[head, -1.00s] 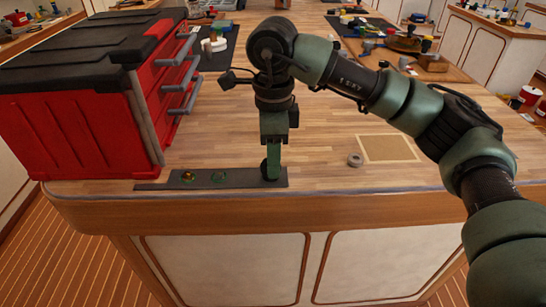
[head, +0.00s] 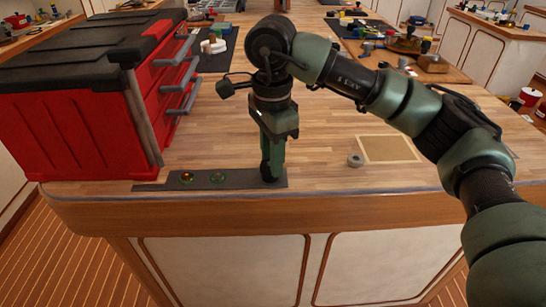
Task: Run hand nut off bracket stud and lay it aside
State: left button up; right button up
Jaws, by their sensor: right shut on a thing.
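A dark flat bracket plate (head: 240,182) lies along the front edge of the wooden bench. My right gripper (head: 270,174) points straight down over the plate's right end. It is shut on the hand nut there, and its fingers hide the nut and the stud. Two small round pieces sit on the plate to the left, one amber (head: 187,177) and one green (head: 218,178). A grey ring-shaped piece (head: 355,160) lies on the bench to the right. My left gripper is out of view.
A tan-bordered square (head: 388,149) is marked on the bench beside the grey ring, and it is empty. A red tool chest (head: 75,125) with a black lid stands at the left. Dark mats with tools (head: 215,60) lie farther back. The bench between is mostly clear.

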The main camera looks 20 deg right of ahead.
jog(key=n, duration=0.4)
jog(key=shift+f+b, duration=0.1)
jog(key=shift+b, duration=0.2)
jog(key=shift+n, duration=0.3)
jog(key=n, duration=0.4)
jog(key=shift+w+f+b, duration=0.1)
jog(key=shift+f+b, duration=0.05)
jog(key=shift+b, duration=0.2)
